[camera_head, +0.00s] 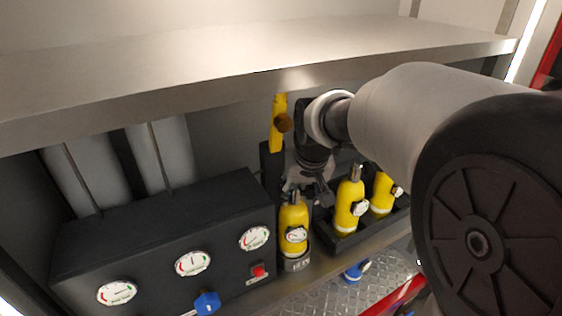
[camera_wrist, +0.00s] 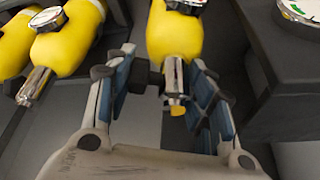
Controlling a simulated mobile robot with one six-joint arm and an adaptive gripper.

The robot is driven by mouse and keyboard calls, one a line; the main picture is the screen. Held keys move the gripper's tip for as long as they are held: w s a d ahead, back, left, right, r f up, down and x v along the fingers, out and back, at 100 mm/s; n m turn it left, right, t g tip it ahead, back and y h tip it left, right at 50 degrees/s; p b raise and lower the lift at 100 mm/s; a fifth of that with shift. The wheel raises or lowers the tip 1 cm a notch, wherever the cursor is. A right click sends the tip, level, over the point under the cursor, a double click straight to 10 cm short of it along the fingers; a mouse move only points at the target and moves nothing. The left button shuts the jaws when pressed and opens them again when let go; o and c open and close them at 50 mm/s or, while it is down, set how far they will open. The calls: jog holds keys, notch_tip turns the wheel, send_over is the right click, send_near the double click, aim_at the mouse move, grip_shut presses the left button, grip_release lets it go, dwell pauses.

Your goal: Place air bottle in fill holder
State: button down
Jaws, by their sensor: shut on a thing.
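A yellow air bottle (camera_head: 293,217) with a round gauge stands upright beside the black panel box, neck up. Its base is at the grey fill holder (camera_head: 297,264), whose labelled front shows just below it; I cannot tell how deep it sits. My gripper (camera_head: 306,190) is above it, shut on its neck. In the wrist view my gripper (camera_wrist: 168,92) has its blue-padded fingers either side of the metal valve of the air bottle (camera_wrist: 175,40). The holder is hidden there.
A black rack (camera_head: 342,243) to the right holds two more yellow bottles (camera_head: 349,205). A black box with gauges (camera_head: 175,245) stands close on the left. A metal shelf (camera_head: 240,65) overhangs above. A yellow handle (camera_head: 279,125) rises behind.

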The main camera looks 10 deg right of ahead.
jog(key=c, duration=0.7)
grip_release()
jog(key=shift+c, duration=0.2)
jog(key=shift+r, duration=0.15)
jog(key=shift+s+r, duration=0.1)
jog(key=shift+r, duration=0.25)
jog(key=p+v, duration=0.1)
jog(key=v, duration=0.2)
jog(key=s+n, duration=0.1)
jog(key=s, duration=2.4)
jog(key=shift+s+a+f+p, duration=0.25)
jog(key=shift+s+f+p, duration=0.1)
jog(key=shift+p, duration=0.1)
